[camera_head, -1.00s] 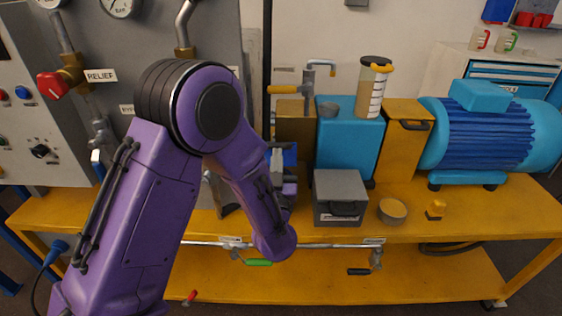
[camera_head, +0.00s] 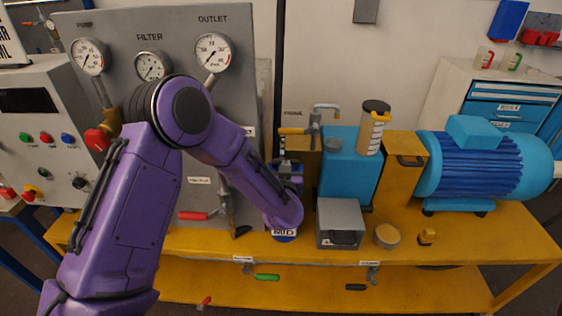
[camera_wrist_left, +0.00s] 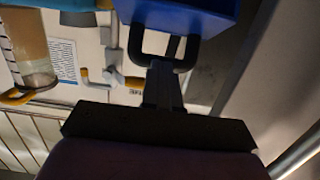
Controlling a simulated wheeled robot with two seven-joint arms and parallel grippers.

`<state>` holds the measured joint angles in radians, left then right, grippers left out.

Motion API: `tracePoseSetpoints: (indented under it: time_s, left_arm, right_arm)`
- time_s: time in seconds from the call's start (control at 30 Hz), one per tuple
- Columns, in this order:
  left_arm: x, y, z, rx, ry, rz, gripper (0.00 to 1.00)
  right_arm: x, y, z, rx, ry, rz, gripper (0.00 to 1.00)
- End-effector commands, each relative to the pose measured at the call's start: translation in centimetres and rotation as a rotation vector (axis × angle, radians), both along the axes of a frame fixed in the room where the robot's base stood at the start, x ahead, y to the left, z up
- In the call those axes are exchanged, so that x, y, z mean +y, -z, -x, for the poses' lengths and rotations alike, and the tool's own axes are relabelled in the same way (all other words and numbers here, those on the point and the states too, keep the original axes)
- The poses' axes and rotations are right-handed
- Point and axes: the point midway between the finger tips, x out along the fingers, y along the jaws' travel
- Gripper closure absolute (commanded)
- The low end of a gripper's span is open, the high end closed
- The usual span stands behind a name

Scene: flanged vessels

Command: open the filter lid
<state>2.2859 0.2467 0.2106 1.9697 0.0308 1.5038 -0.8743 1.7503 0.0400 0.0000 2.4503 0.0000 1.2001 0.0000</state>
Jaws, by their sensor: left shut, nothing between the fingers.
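My left gripper (camera_head: 286,163) is beside the yellow and blue equipment, partly hidden by my purple forearm. In the left wrist view its fingers (camera_wrist_left: 163,84) are shut and empty. Their tips are at a dark loop handle (camera_wrist_left: 160,45) on a blue block (camera_wrist_left: 190,14); I cannot tell whether they touch it. This may be the filter lid, but no label on it is readable. In the head view this spot is mostly covered by my arm. My right gripper is not in view.
A grey box (camera_head: 338,216) with a dark handle, a round tin (camera_head: 387,236) and a small yellow block (camera_head: 427,237) stand on the yellow bench. A gauge panel (camera_head: 180,40) rises behind my arm.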

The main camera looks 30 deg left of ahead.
Motion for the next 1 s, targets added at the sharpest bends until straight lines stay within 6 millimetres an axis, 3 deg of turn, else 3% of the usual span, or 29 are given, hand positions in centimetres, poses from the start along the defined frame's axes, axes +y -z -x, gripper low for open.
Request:
tracePoseSetpoints:
  time_s: [0.03,0.2,0.6,1.0]
  left_arm:
    - [0.5,-1.4,-0.6,0.033,-0.004,0.021,1.00]
    - [1.5,-1.1,-2.6,0.143,-0.003,0.072,1.00]
    - [3.0,-0.8,-5.7,0.139,0.000,0.067,1.00]
    - [3.3,-0.8,-6.3,0.139,0.000,0.067,1.00]
  right_arm:
    - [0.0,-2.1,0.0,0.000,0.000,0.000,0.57]
    - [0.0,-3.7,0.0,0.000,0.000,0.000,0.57]
    - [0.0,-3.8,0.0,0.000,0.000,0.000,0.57]
    - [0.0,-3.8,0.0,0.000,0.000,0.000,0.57]
